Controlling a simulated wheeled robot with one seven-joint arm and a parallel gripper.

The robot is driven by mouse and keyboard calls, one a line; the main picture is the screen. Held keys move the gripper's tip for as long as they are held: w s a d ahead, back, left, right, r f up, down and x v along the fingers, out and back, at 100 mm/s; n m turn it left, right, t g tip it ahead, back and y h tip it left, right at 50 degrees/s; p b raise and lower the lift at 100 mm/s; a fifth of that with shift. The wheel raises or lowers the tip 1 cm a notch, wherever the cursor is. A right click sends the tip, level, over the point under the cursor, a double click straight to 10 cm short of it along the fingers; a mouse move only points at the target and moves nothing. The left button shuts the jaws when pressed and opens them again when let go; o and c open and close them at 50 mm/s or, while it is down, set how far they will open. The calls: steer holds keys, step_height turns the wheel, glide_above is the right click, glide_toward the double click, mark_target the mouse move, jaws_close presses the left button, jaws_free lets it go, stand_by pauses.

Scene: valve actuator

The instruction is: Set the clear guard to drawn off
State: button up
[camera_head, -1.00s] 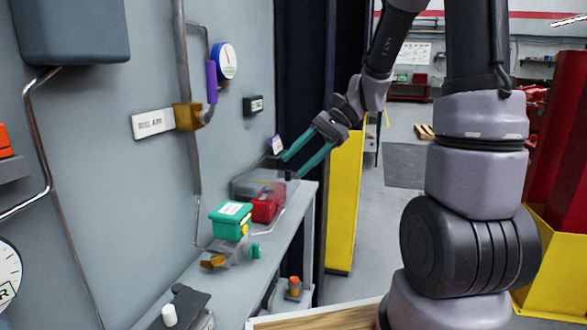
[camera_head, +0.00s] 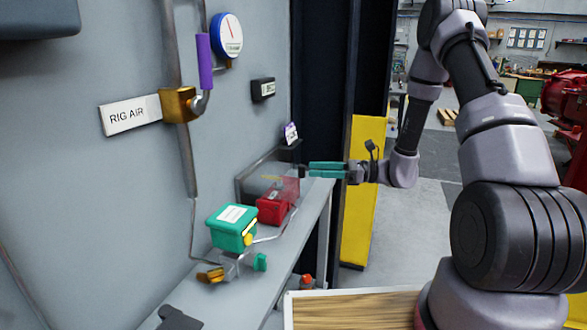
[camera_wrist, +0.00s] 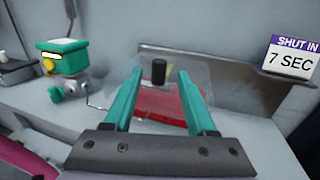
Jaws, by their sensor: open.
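The clear guard (camera_head: 290,186) is a see-through cover over a red unit (camera_head: 270,208) at the far end of the wall bench. In the wrist view the guard (camera_wrist: 200,80) has a dark upright knob (camera_wrist: 159,71) on it, and the red unit (camera_wrist: 165,104) shows through. My gripper (camera_head: 308,170) has teal fingers and reaches level from the right at the guard's top. In the wrist view my gripper (camera_wrist: 160,76) is open, one finger on each side of the knob. I cannot tell whether either finger touches it.
A green-lidded unit (camera_head: 231,227) stands nearer on the bench (camera_head: 294,241), left of the guard. A grey rail (camera_wrist: 225,66) runs behind the guard, near a "SHUT IN 7 SEC" sign (camera_wrist: 293,57). A yellow panel (camera_head: 362,195) stands right of the bench.

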mark_target(292, 176)
steer(key=a, duration=0.5)
steer(key=w+a, duration=0.1)
steer(key=a, duration=0.2)
steer(key=shift+c, duration=0.3)
jaws_close()
steer(key=shift+d, duration=0.1)
stand_by(0.9)
